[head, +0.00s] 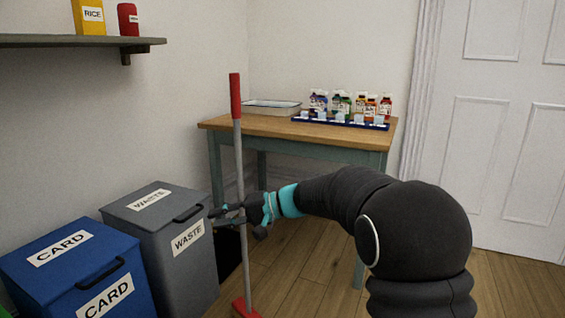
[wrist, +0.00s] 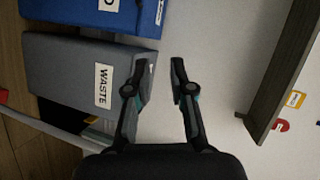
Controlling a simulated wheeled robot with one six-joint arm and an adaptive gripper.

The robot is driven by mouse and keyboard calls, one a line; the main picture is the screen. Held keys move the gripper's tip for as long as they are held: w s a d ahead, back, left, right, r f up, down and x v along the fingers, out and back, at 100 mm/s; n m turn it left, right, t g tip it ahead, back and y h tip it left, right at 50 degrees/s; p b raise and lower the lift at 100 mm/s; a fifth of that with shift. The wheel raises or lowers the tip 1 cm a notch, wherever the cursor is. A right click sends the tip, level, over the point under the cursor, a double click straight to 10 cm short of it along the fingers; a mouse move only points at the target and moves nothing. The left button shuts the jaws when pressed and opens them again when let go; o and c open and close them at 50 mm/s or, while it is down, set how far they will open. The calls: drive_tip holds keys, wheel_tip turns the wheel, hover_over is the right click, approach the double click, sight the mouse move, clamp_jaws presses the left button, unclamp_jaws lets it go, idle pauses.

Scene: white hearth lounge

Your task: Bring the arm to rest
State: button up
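My arm reaches in from the right in the head view. My gripper (head: 213,217) is at its end, beside the grey waste bin. In the wrist view my gripper (wrist: 163,62) has its two fingers apart with nothing between them. A grey pole with a red top (head: 236,100) and a red foot stands upright by the gripper in the head view. The pole (wrist: 48,126) also passes outside the fingers at the lower left of the wrist view. I cannot tell whether it touches the gripper.
The grey waste bin (head: 160,245) and blue card bin (head: 75,270) stand at the left. A table (head: 270,125) behind bears a white tray (head: 270,107) and a blue rack with several bottles. A wall shelf (head: 80,41) is at upper left. A white door (head: 500,120) is at right.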

drive_tip(key=s+d+t+h+p, duration=0.2)
drive_tip(key=s+d+h, duration=0.5)
drive_tip(key=s+d, duration=0.8)
drive_tip(key=s+d+m+t+h+p, duration=0.1)
drive_tip(key=s+d+t+h+p, duration=0.2)
drive_tip(key=s+d+h, duration=0.4)
drive_tip(key=shift+s+d+r+h+p, duration=0.2)
drive_tip(key=shift+s+d+h+p, duration=0.2)
drive_tip(key=shift+s+d, duration=4.25)
drive_tip(key=shift+s+a, duration=0.3)
drive_tip(key=shift+a, duration=0.05)
